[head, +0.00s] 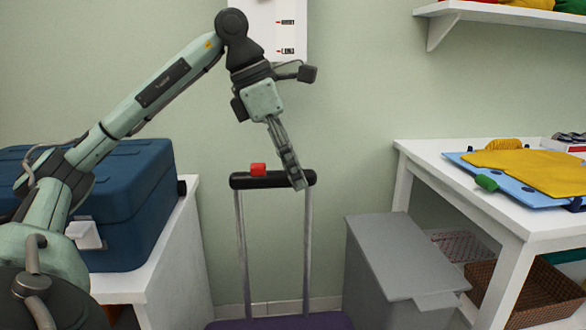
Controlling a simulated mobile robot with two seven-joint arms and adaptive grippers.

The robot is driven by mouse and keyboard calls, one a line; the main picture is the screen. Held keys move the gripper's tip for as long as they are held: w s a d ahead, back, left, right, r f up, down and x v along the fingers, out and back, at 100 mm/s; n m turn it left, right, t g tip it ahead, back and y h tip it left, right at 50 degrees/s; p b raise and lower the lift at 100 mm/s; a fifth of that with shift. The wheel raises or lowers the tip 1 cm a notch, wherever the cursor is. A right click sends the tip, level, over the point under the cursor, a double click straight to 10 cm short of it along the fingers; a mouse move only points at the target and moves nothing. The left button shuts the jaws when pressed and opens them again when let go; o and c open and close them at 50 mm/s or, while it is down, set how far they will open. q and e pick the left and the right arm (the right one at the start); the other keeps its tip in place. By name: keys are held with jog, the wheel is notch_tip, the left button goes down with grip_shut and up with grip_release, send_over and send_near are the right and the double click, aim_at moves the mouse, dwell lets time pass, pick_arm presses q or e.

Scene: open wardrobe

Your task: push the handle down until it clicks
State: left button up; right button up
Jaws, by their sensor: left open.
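The handle (272,180) is a black horizontal bar with a red button (258,169) on its top, left of the middle. It stands raised on two thin metal rods above a purple suitcase (280,322), of which only the top shows at the bottom edge. My left gripper (297,182) is open and points down, its fingers overlapping the right end of the handle in the picture. I cannot tell whether they touch the bar. My right gripper is not in view.
A blue case (125,205) sits on a white table (185,245) at the left. A grey lidded bin (395,255) stands right of the rods. A wicker basket (525,285) is underneath.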

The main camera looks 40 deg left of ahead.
pick_arm(q)
grip_shut()
dwell(0.3)
